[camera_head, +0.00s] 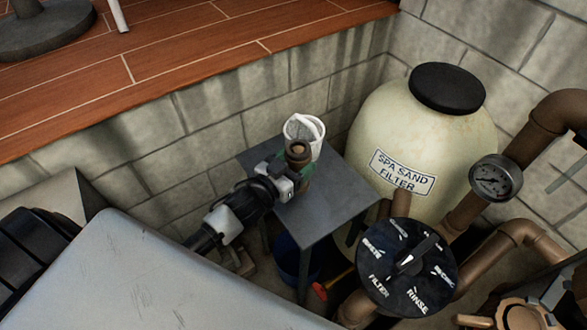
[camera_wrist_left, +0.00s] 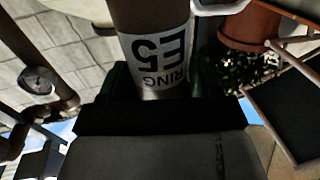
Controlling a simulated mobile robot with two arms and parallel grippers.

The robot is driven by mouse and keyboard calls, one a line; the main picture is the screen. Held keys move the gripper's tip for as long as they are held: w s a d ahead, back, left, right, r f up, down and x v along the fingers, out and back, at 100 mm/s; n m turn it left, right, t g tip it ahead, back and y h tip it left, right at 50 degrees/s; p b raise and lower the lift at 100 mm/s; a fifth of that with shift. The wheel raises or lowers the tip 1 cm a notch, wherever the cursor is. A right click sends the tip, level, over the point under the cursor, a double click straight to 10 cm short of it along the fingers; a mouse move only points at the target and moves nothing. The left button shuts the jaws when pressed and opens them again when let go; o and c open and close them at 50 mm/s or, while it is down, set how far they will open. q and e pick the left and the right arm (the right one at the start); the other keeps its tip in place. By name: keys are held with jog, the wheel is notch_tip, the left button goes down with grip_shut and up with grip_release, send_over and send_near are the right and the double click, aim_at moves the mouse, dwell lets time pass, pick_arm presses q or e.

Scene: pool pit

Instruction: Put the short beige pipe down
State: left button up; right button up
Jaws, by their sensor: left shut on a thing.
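The short beige pipe (camera_head: 298,152) looks brown in the head view, with its round open end facing up. My left gripper (camera_head: 288,170) is shut on it, with green fingers at its side, over the small grey table (camera_head: 325,200). In the left wrist view the pipe (camera_wrist_left: 150,15) stands between the fingers (camera_wrist_left: 163,85) and bears a white label with "RING" and "E5". My right gripper is not in view.
The table's front right is bare. The sand filter tank (camera_head: 370,130) and black valve dial (camera_head: 400,268) stand to the right. A blue bucket (camera_head: 290,258) is under the table. A block wall is behind.

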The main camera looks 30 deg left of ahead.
pick_arm(q)
jog(key=shift+w+a+f, duration=0.15)
jog(key=shift+a+f, duration=0.25)
jog(key=shift+a, duration=0.2)
jog(key=shift+f, duration=1.95)
jog(key=shift+f, duration=0.15)
jog(key=o, duration=1.2)
